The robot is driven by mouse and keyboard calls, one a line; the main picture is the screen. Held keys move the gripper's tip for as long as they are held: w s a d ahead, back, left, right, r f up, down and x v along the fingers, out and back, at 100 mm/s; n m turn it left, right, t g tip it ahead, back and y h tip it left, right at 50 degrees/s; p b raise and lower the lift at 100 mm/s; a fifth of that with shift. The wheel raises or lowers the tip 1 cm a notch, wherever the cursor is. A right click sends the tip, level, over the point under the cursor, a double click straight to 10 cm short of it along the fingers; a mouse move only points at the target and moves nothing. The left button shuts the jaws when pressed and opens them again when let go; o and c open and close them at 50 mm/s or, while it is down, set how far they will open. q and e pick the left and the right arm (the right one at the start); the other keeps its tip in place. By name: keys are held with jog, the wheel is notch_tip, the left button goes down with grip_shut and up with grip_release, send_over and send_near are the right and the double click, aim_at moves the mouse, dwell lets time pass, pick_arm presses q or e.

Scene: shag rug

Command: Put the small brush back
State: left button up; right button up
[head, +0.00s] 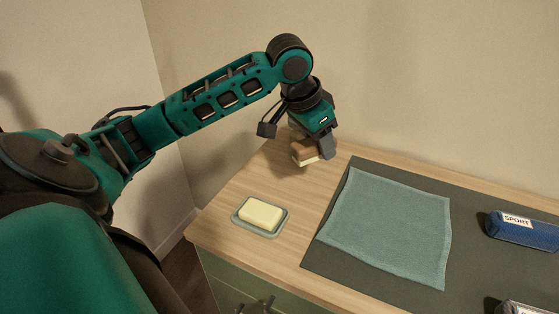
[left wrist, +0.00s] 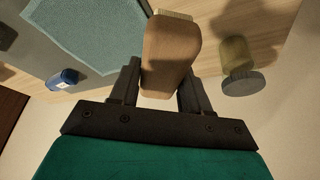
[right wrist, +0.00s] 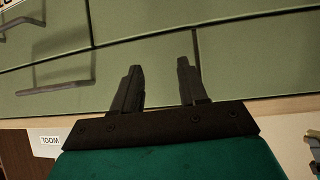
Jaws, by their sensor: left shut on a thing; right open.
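The small brush (head: 304,153) has a brown wooden back and pale bristles. My left gripper (head: 313,146) is shut on it near the table's back left corner. In the left wrist view the brush's wooden body (left wrist: 170,58) sits between the two fingers, with a strip of bristles at its far end. Whether it touches the table is unclear. My right gripper (right wrist: 160,88) is open and empty in the right wrist view, before green drawer fronts. It is not seen in the head view.
A soap bar (head: 261,214) lies in a dish (head: 240,222) at the front left. A teal towel (head: 385,225) lies on a dark mat (head: 327,252). A blue "SPORT" case (head: 520,230) is at right. A stubby grey-ended object (left wrist: 243,83) stands beside the brush.

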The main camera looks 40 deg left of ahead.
pick_arm(q)
jog(key=w+a+r+m, duration=0.1)
jog(key=a+r+m, duration=0.1)
jog(key=a+r, duration=0.45)
jog(key=shift+h, duration=0.3)
jog(key=f, duration=0.5)
jog(key=a+f+b, duration=0.1)
jog(key=f, duration=0.4)
jog(key=a+f+b, duration=0.1)
jog(key=f, duration=0.4)
jog(key=shift+w+f, duration=0.15)
jog(key=shift+f, duration=0.15)
jog(key=shift+f+b, duration=0.45)
jog(key=shift+f, duration=2.15)
jog(key=shift+f, duration=0.1)
jog(key=o, duration=0.9)
jog(key=shift+o, duration=0.2)
